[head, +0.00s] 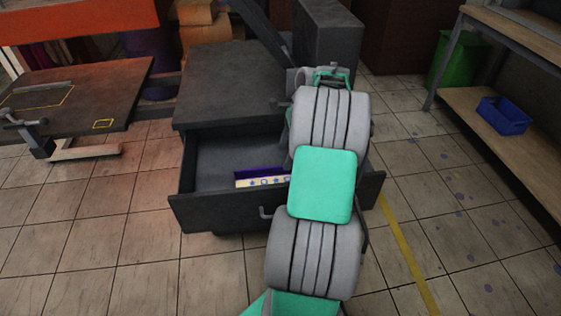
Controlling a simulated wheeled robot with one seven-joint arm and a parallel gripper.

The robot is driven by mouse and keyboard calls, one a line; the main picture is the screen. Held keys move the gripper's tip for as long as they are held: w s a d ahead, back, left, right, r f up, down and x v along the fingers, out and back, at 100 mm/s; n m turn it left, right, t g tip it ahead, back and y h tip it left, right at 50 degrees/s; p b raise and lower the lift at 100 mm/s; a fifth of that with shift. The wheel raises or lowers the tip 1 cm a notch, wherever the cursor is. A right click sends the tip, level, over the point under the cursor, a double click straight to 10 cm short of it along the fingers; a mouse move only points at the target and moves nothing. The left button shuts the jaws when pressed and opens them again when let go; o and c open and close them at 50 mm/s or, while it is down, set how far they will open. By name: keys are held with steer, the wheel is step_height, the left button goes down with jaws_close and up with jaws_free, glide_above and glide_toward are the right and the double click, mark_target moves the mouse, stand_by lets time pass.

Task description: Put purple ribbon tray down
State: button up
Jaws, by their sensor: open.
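A purple tray (258,170) with a pale, patterned front strip lies inside the open drawer (215,212) of the dark cabinet. Its right end is hidden behind my arm. My arm crosses the picture from the bottom centre up to the cabinet's right side, and its wrist shows near the top. My gripper's fingers are hidden behind my own arm links. Whether they touch the tray cannot be seen.
The dark cabinet top (225,85) is bare at left. A shelf unit (530,140) at right holds a blue bin (504,115), with a green bin (455,60) behind. A dark table (75,95) stands at left. The tiled floor in front is clear.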

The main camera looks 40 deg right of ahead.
steer(key=w+a+r+n+h, duration=0.1)
steer(key=a+r+n, duration=0.3)
steer(key=a, duration=0.6)
steer(key=w+a+r+n, duration=0.1)
steer(key=a+r+n, duration=0.1)
steer(key=a+n, duration=0.6)
steer(key=s+a+f+n+h, duration=0.1)
steer(key=s+a+f+n, duration=0.1)
steer(key=s+a+n, duration=0.9)
steer(key=a+n, duration=0.1)
steer(key=a, duration=0.3)
steer(key=shift+s+a+n+t, duration=0.15)
steer(key=shift+s+n+t, duration=0.15)
steer(key=shift+s+n, duration=0.1)
steer(key=shift+c, duration=0.4)
